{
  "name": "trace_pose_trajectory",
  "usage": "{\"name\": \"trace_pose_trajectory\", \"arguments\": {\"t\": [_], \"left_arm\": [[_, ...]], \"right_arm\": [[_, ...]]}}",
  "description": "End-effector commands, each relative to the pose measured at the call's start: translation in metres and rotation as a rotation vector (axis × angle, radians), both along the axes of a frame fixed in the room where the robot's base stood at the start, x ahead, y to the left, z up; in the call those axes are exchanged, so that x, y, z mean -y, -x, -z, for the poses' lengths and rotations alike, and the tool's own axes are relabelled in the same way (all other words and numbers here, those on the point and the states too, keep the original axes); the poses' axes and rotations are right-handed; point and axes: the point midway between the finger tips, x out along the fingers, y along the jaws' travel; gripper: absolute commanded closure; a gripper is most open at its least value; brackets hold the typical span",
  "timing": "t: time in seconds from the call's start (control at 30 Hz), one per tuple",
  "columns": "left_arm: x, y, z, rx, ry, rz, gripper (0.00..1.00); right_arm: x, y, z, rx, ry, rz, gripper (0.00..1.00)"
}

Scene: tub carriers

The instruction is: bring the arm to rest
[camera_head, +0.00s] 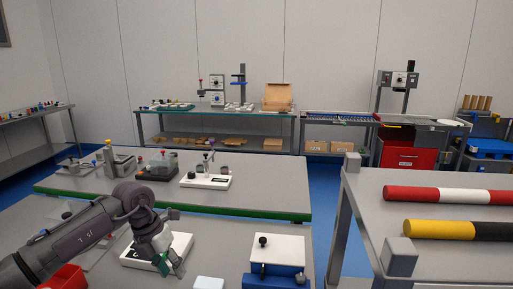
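My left arm (92,228) comes in from the left and bends down over the near table. My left gripper (168,264) points down at the arm's end, in front of a white base plate (182,244). Green parts show near its fingertips. The fingers are small and overlap in this view, so I cannot tell whether they are open or shut, or touching the plate. I see nothing clearly held. My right gripper is not in view.
On the near table (230,232) stand a blue box with a white lid (277,250), a small white block (209,283) and a red bin (66,278). A bench at right holds a red-white bar (450,195) and a yellow-black bar (440,230). Blue floor (325,215) separates the tables.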

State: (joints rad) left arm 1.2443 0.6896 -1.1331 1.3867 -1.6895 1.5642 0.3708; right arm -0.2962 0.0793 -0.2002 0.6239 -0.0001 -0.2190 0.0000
Motion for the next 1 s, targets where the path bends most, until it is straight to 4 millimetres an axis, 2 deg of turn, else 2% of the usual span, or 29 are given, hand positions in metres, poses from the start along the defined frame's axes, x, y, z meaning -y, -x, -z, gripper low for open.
{"name": "trace_pose_trajectory", "arguments": {"t": [0.03,0.17,0.27,0.33,0.4,0.47,0.5,0.57,0.6,0.67,0.7,0.77,0.87,0.9,0.97,1.0], "left_arm": [[0.017,0.003,0.005,0.005,0.051,0.018,0.61],[0.062,0.011,0.012,0.028,0.206,0.057,0.61],[0.107,0.021,0.014,0.047,0.372,0.081,0.61],[0.146,0.033,0.009,0.059,0.533,0.085,0.61],[0.192,0.049,-0.005,0.070,0.757,0.062,0.61],[0.227,0.062,-0.028,0.078,0.992,-0.003,0.61],[0.242,0.067,-0.048,0.084,1.143,-0.068,0.61],[0.251,0.070,-0.075,0.084,1.352,-0.201,0.61],[0.249,0.068,-0.090,0.084,1.478,-0.310,0.61],[0.236,0.062,-0.107,0.075,1.643,-0.502,0.61],[0.221,0.056,-0.112,0.069,1.735,-0.650,0.61],[0.194,0.048,-0.109,0.051,1.841,-0.893,0.61],[0.138,0.043,-0.078,0.009,1.917,-1.347,0.61],[0.115,0.047,-0.057,-0.011,1.908,-1.539,0.61],[0.086,0.058,-0.022,-0.047,1.859,-1.803,0.61],[0.070,0.070,0.001,-0.074,1.807,-1.966,0.61]], "right_arm": [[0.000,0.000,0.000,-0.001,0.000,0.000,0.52],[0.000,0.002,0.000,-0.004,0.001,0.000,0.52],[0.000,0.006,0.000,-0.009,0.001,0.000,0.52],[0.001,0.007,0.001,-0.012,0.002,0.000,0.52],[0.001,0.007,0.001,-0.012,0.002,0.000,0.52],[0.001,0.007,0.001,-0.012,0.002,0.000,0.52],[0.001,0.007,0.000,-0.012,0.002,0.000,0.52],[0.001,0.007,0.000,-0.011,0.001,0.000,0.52],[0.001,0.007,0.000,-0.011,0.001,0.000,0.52],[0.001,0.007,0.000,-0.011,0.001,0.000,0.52],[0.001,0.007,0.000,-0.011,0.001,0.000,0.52],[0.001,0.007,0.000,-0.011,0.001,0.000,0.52],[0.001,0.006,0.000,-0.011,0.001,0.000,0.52],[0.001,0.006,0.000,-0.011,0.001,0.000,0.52],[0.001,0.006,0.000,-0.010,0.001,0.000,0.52],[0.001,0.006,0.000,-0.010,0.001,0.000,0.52]]}}
